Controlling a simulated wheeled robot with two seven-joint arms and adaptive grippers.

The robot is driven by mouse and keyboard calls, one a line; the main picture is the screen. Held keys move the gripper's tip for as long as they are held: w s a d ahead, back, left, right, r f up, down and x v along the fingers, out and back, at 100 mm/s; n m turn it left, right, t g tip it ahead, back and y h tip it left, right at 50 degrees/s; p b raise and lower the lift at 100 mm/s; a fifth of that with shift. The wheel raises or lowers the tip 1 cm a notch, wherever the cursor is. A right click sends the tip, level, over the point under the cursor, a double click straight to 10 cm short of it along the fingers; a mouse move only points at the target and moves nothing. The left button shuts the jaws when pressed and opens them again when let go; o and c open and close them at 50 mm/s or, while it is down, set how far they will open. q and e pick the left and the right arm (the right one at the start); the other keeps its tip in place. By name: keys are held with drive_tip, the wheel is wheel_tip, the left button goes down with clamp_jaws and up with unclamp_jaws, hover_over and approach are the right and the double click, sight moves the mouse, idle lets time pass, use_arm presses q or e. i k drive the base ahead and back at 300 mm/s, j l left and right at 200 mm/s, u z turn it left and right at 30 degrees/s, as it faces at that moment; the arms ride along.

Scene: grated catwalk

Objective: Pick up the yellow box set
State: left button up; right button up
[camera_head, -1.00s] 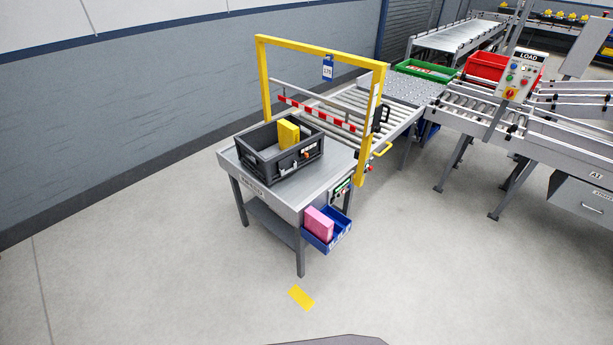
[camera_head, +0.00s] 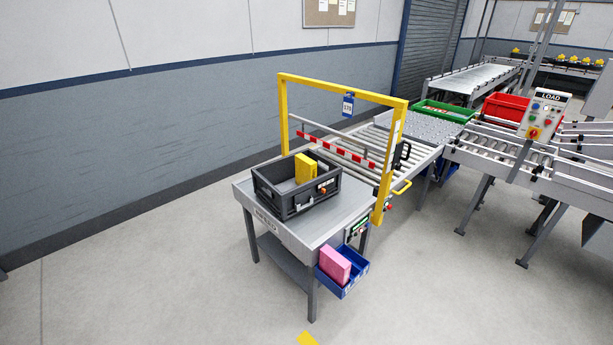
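A yellow box (camera_head: 306,168) stands upright inside a dark grey crate (camera_head: 283,207), near the crate's back right part. I cannot tell whether it is one box or several together. The crate sits on a grey metal table (camera_head: 318,228) in front of a yellow frame. Neither of my grippers shows in the head view.
A yellow gate frame (camera_head: 338,91) with a red and white barrier (camera_head: 338,151) stands behind the table, before a roller conveyor (camera_head: 372,142). A blue bin (camera_head: 345,284) with a pink box (camera_head: 334,265) hangs at the table's front right. Floor ahead is clear.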

sight(305, 169)
drive_tip(key=i+j+z, duration=0.2)
drive_tip(key=i+j, duration=0.15)
drive_tip(key=i+j+z, duration=0.2)
drive_tip(key=i+j, duration=0.15)
drive_tip(key=j, duration=0.25)
drive_tip(key=i+j+z, duration=0.15)
drive_tip(key=i+j, duration=0.15)
drive_tip(key=j, duration=0.25)
drive_tip(key=i+j+z, duration=0.2)
drive_tip(key=j, duration=0.4)
drive_tip(key=i+j+z, duration=0.2)
drive_tip(key=j, duration=0.45)
drive_tip(key=i+j+z, duration=0.2)
drive_tip(key=j, duration=0.45)
drive_tip(key=i+j+z, duration=0.15)
drive_tip(key=j, duration=0.55)
drive_tip(key=i+j+z, duration=0.2)
drive_tip(key=j, duration=0.5)
